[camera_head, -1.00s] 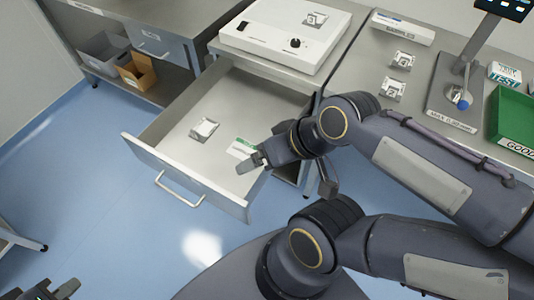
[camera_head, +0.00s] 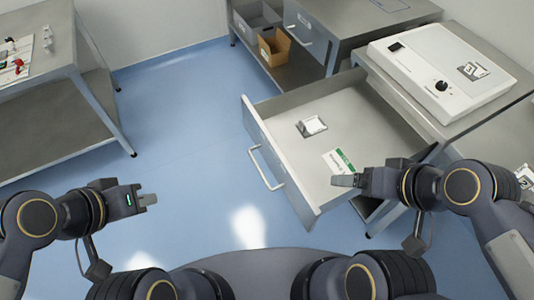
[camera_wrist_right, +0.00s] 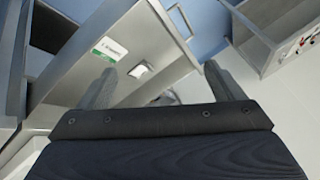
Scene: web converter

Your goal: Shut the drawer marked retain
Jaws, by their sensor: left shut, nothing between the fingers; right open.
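The grey drawer (camera_head: 345,115) is pulled well out from under the bench, with a bar handle (camera_head: 265,168) on its front. A green-and-white card (camera_head: 338,161) and a small clear packet (camera_head: 311,126) lie inside. I cannot read a "retain" mark. My right gripper (camera_head: 345,181) is over the drawer's near side, close to the card; I cannot tell if it touches. In the right wrist view its fingers (camera_wrist_right: 160,85) are apart and empty, with the card (camera_wrist_right: 110,48) and handle (camera_wrist_right: 180,20) beyond. My left gripper (camera_head: 147,199) is shut and empty over the floor, left of the drawer.
A white device (camera_head: 440,75) stands on the bench above the drawer. A shut drawer (camera_head: 305,22) is in the cabinet behind, beside a shelf with a cardboard box (camera_head: 273,48). Another table (camera_head: 45,80) stands at left. The blue floor before the drawer front is clear.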

